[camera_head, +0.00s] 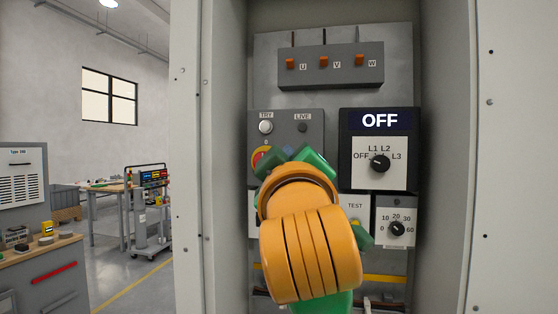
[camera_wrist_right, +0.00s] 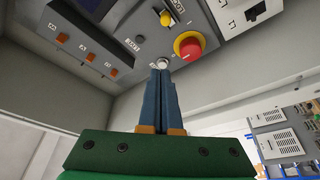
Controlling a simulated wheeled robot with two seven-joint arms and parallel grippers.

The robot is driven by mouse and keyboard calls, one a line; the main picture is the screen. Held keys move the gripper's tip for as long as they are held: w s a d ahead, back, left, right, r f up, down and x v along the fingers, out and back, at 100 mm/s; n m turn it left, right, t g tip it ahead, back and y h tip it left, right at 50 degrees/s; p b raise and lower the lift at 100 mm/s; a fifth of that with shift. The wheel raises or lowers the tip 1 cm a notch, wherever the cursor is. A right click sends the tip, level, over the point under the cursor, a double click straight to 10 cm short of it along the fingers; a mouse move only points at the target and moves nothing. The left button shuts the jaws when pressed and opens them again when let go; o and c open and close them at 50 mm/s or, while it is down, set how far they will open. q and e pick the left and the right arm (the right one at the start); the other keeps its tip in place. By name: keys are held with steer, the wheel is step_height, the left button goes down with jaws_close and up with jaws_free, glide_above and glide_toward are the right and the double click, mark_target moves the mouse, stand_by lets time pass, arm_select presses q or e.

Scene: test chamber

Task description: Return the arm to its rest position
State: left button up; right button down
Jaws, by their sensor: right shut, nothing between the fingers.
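My right arm reaches into an open grey cabinet in the head view, its orange wrist and green gripper body covering part of the panel. In the right wrist view my right gripper (camera_wrist_right: 162,70) shows two blue fingers shut together and empty. Their tips line up with a round white button (camera_wrist_right: 161,62); I cannot tell whether they touch it. The white button marked TRY (camera_head: 265,127) shows clear of the arm there. My left gripper is not in view.
A red knob on yellow (camera_wrist_right: 188,46) sits close beside the fingers. The display (camera_head: 380,121) reads OFF above a black selector (camera_head: 380,163). A terminal block (camera_head: 330,72) is above, a dial (camera_head: 396,228) lower right. Cabinet walls (camera_head: 445,150) flank the arm. A workbench (camera_head: 40,250) stands left.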

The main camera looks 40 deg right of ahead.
steer(key=w+a+f+n+g+y, duration=0.1)
steer(key=w+a+f+n+y, duration=0.3)
steer(key=f, duration=0.7)
steer(key=w+f+m+g+y, duration=0.15)
steer(key=w+f, duration=0.45)
steer(key=f, duration=0.6)
step_height(320, 180, down, 15)
steer(key=s+a+g+y, duration=0.2)
steer(key=a+g+y, duration=0.1)
steer(key=s+a+f+m+g+y, duration=0.15)
steer(key=s+f+g, duration=0.25)
steer(key=s+f, duration=0.8)
steer(key=s+a+f+m+g+y, duration=0.15)
steer(key=s+f+g, duration=0.25)
steer(key=s+f, duration=0.8)
steer(key=s+f+g, duration=0.2)
steer(key=s+f, duration=0.1)
steer(key=f, duration=1.5)
steer(key=s+d+f, duration=0.2)
steer(key=s+f, duration=0.6)
steer(key=s, duration=0.3)
steer(key=shift+s+f, duration=0.3)
steer(key=shift+f, duration=0.05)
